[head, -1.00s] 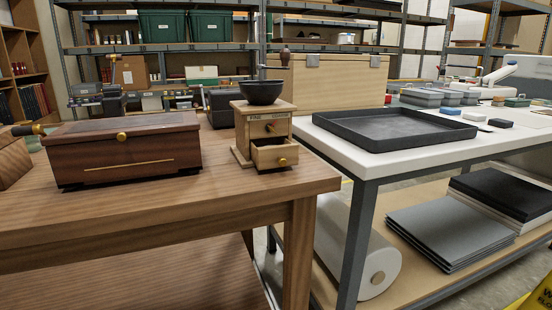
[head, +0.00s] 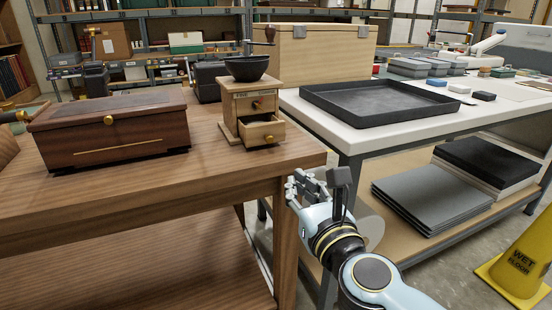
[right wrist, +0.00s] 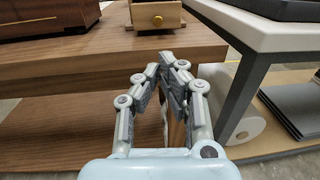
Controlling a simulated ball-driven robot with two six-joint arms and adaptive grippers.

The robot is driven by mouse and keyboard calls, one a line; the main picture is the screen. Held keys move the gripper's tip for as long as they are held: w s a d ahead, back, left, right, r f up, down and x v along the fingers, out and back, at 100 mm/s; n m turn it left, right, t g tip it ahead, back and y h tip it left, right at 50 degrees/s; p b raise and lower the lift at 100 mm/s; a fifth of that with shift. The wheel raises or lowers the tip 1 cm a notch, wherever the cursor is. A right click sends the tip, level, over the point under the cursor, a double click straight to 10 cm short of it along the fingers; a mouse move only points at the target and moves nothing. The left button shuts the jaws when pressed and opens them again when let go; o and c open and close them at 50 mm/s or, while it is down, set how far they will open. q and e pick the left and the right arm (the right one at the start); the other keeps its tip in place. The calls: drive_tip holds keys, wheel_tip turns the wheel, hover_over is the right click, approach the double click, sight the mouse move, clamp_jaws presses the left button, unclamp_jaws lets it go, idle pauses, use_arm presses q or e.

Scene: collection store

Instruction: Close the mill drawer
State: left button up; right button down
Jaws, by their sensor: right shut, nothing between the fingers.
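The wooden mill (head: 237,103) with a black bowl (head: 249,68) on top stands near the right end of the brown table. Its small drawer (head: 262,134) is pulled out toward the front and has a brass knob (head: 268,139). The drawer front also shows at the top of the right wrist view (right wrist: 150,14). My right gripper (head: 297,181) is in front of and below the table's right corner, apart from the drawer. In the right wrist view its fingers (right wrist: 166,62) are together and empty. My left gripper is not in view.
A dark wooden box (head: 115,130) stands left of the mill on the brown table (head: 150,208). A white bench (head: 372,136) with a black tray (head: 380,104) stands to the right, across a narrow gap. A yellow wet-floor sign (head: 521,260) stands at far right.

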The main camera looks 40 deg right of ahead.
wheel_tip(320, 180, up, 2)
drive_tip(key=p, duration=0.2)
approach(272, 141)
drive_tip(key=x, duration=0.7)
drive_tip(key=shift+w, duration=0.15)
